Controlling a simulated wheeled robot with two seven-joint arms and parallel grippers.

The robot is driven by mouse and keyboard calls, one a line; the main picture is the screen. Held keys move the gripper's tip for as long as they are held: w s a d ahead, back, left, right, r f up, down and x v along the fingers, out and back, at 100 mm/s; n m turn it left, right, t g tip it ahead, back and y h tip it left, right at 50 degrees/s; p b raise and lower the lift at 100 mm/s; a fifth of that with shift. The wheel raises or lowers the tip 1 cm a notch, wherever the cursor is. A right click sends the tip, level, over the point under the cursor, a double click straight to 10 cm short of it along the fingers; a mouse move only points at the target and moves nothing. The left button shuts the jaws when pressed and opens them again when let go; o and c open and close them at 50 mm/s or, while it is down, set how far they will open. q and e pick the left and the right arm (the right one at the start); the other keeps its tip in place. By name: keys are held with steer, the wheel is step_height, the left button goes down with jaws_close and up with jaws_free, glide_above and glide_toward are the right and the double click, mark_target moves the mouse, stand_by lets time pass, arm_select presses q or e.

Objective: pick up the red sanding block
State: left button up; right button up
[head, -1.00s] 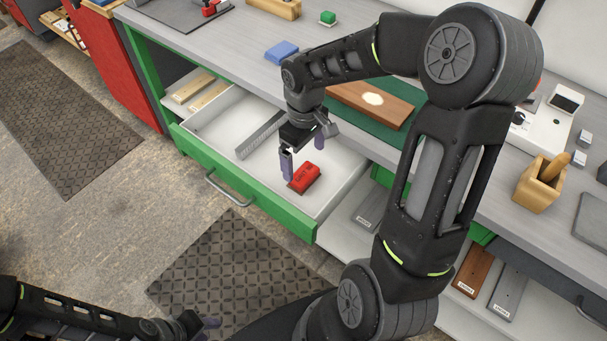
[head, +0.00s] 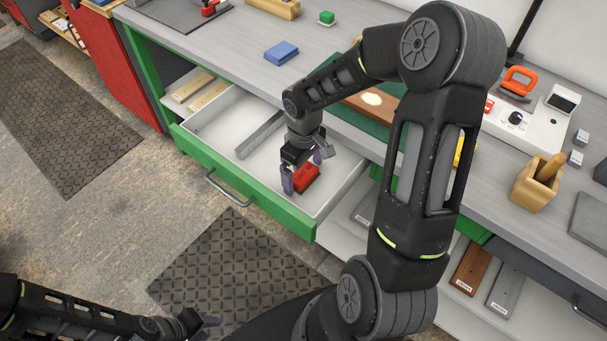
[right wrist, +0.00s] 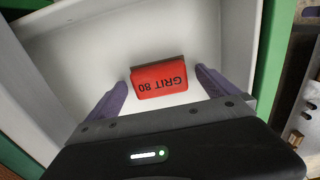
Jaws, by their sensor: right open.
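The red sanding block (head: 307,176) lies in the open white drawer, near its front right part. In the right wrist view the block (right wrist: 158,78) shows "GRIT 80" and lies between and just beyond the fingertips. My right gripper (head: 303,172) is open above the block, with one purple finger to each side of it. Both fingers also show in the right wrist view (right wrist: 160,80), with gaps to the block. My left gripper (head: 207,326) is at the bottom left, far from the drawer; its jaws are too small to judge.
The drawer (head: 215,168) has a green front and low white walls around the block. A grey bar-like piece (head: 258,138) lies in it, left of the block. The bench top (head: 240,50) above holds a blue block (head: 281,51) and a brown board (head: 380,104).

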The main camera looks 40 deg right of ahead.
mark_target(304, 173)
steer(key=shift+c, duration=0.6)
steer(key=c, duration=1.4)
step_height(304, 173, up, 10)
steer(key=shift+r+b, duration=0.1)
steer(key=shift+b, duration=0.3)
